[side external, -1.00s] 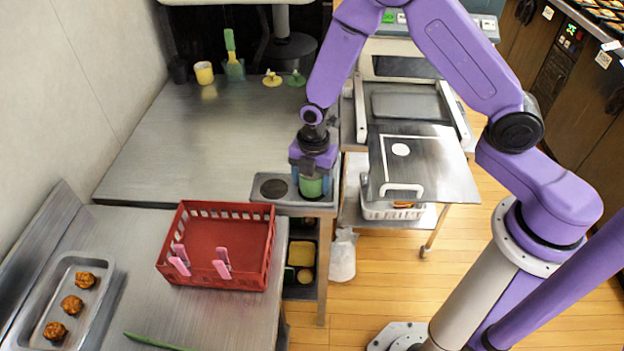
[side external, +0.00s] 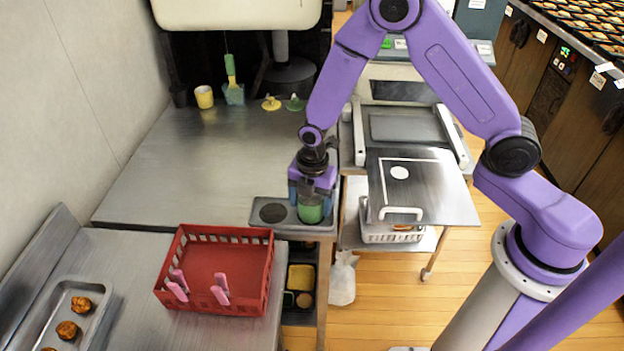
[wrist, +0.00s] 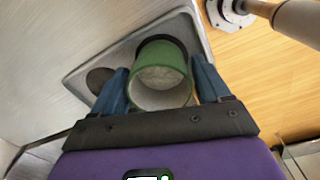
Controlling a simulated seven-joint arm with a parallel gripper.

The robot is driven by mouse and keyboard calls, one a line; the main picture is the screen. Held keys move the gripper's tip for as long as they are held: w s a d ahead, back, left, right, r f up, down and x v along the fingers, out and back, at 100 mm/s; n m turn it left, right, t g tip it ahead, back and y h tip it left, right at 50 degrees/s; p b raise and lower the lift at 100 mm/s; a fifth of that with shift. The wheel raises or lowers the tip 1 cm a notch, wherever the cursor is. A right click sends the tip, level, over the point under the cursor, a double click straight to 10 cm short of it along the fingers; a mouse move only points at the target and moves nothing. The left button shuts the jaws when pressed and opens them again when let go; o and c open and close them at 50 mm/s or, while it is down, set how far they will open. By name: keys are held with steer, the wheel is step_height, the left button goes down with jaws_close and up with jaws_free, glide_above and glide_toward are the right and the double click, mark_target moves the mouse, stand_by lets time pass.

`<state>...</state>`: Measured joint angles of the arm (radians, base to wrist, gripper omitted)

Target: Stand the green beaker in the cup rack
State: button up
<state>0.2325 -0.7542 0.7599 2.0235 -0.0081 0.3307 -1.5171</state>
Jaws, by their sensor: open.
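The green beaker (side external: 311,211) stands upright at the right end of the metal cup rack (side external: 291,222), at the rack's right-hand place. Its lower end is hidden, so I cannot tell how deep it sits. The rack's left hole (side external: 272,213) is empty and dark. My gripper (side external: 312,196) points down over the beaker. In the wrist view the beaker (wrist: 176,52) is open-topped and empty, between the two blue fingers of my gripper (wrist: 160,84). The fingers are open, one on each side, with only narrow gaps to the beaker.
A red basket (side external: 258,282) with pink clips stands front left of the rack. A yellow cup (side external: 204,97) and a container with a green-handled tool (side external: 233,93) stand at the back. The counter (side external: 190,165) between is clear. A metal panel (side external: 430,190) lies right.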

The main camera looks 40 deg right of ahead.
step_height(320, 180, up, 11)
steer(key=shift+s, duration=0.15)
steer(key=s+d+r+m, duration=0.3)
steer(key=s, duration=0.5)
steer(key=s+d+r+m, duration=0.2)
steer(key=s+r+m, duration=0.1)
steer(key=s, duration=0.6)
steer(key=s+d+r+m, duration=0.3)
steer(key=s+m, duration=0.1)
steer(key=s, duration=0.5)
steer(key=shift+s+d+m, duration=0.15)
steer(key=shift+d+m, duration=0.2)
steer(key=shift+m, duration=0.05)
